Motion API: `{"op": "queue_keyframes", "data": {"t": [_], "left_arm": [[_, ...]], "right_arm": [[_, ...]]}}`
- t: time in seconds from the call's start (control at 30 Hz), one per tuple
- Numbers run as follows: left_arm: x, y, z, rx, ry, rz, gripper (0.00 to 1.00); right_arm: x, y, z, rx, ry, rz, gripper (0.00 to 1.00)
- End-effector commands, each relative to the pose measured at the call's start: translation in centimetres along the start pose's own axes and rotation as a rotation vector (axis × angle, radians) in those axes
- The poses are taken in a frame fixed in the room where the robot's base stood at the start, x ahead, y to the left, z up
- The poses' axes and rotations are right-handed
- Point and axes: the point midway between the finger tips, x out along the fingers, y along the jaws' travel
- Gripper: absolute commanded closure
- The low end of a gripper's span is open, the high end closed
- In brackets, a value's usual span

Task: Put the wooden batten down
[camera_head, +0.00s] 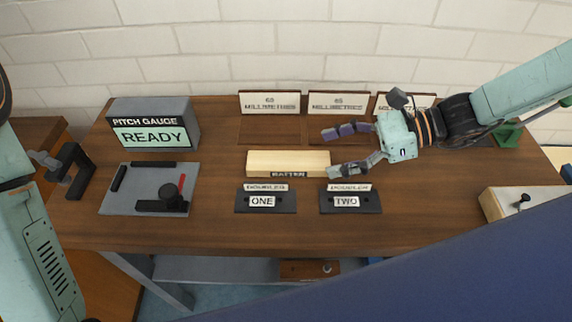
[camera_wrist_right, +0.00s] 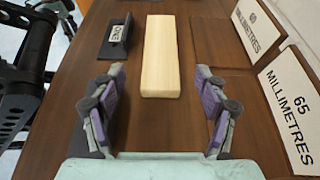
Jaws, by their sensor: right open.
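The wooden batten (camera_head: 287,161) is a pale bar lying flat on the brown bench, with a BATTEN label on its front. It also shows in the right wrist view (camera_wrist_right: 160,58), lying lengthwise ahead of the fingers. My right gripper (camera_head: 336,152) is open at the batten's right end. In the right wrist view my right gripper's purple-padded fingers (camera_wrist_right: 165,110) are spread wide, one on each side of the batten's line, with clear gaps and nothing held. One fingertip hides a little of the batten's right end in the head view.
Dark label blocks ONE (camera_head: 264,201) and TWO (camera_head: 349,201) stand in front of the batten. Behind it are several MILLIMETRES signs (camera_head: 270,103). At left are a pitch gauge (camera_head: 155,125) reading READY, a grey plate (camera_head: 125,203) and a black clamp-like piece (camera_head: 75,172).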

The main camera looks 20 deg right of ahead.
Motion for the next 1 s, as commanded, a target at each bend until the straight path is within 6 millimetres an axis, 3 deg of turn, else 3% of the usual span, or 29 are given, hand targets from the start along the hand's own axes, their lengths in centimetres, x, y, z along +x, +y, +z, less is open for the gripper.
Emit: {"op": "queue_keyframes", "data": {"t": [0.53, 1.0], "left_arm": [[2.8, 0.0, 0.0, 0.0, 0.0, 0.0, 0.31], [5.8, 0.0, 0.0, 0.0, 0.0, 0.0, 0.31]], "right_arm": [[3.2, 0.1, -0.1, -0.002, 0.002, 0.002, 0.26], [7.7, -0.2, 0.1, -0.001, 0.003, 0.002, 0.26]]}}
